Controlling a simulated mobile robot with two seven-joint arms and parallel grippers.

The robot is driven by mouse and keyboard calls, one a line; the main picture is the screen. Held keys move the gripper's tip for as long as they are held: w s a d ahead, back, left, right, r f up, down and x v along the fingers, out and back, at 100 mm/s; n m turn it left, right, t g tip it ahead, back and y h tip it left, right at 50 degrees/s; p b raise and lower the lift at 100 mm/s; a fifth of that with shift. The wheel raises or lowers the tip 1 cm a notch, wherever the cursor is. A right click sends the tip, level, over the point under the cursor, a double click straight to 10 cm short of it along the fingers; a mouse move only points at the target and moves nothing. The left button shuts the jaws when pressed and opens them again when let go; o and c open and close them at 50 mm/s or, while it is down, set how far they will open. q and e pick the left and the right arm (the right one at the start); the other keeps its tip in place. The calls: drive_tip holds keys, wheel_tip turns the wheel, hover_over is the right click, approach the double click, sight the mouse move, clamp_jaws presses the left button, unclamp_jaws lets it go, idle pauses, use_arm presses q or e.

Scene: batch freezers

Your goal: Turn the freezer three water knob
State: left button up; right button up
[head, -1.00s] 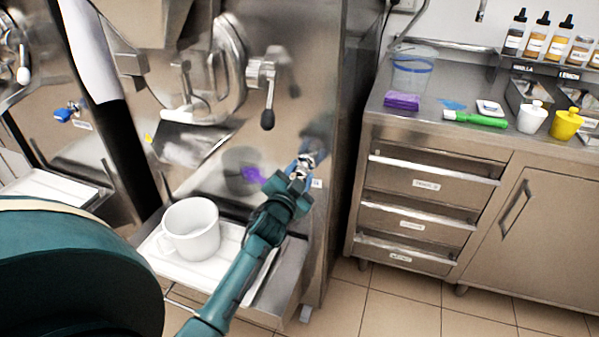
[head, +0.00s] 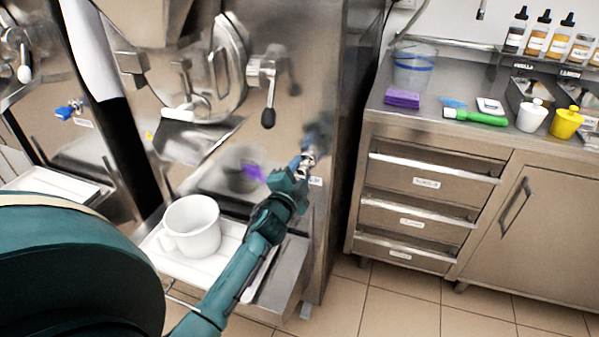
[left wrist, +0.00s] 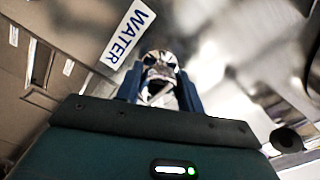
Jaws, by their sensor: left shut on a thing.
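The water knob (left wrist: 160,62) of the freezer shows in the left wrist view as a shiny metal fitting between my fingers, beside the label reading WATER (left wrist: 128,33). In the head view the knob (head: 308,156) is on the lower right of the freezer front, mostly covered by my gripper. My left gripper (head: 303,164) is shut on it. Both dark blue fingers of the gripper (left wrist: 160,90) flank the fitting in the left wrist view. The knob's exact angle is hard to tell. My right gripper is not in view.
A white pitcher (head: 192,226) stands on a white tray (head: 160,262) below the freezer front, left of my forearm. A lever with a black ball (head: 268,117) hangs above my gripper. A steel counter (head: 425,130) with drawers stands at the right. Open floor lies between.

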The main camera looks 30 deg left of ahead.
use_arm(q)
drive_tip(key=o, duration=1)
drive_tip(key=v, duration=1.3)
drive_tip(key=shift+s+a, duration=0.1)
drive_tip(key=shift+s, duration=0.05)
drive_tip(key=shift+f, duration=0.1)
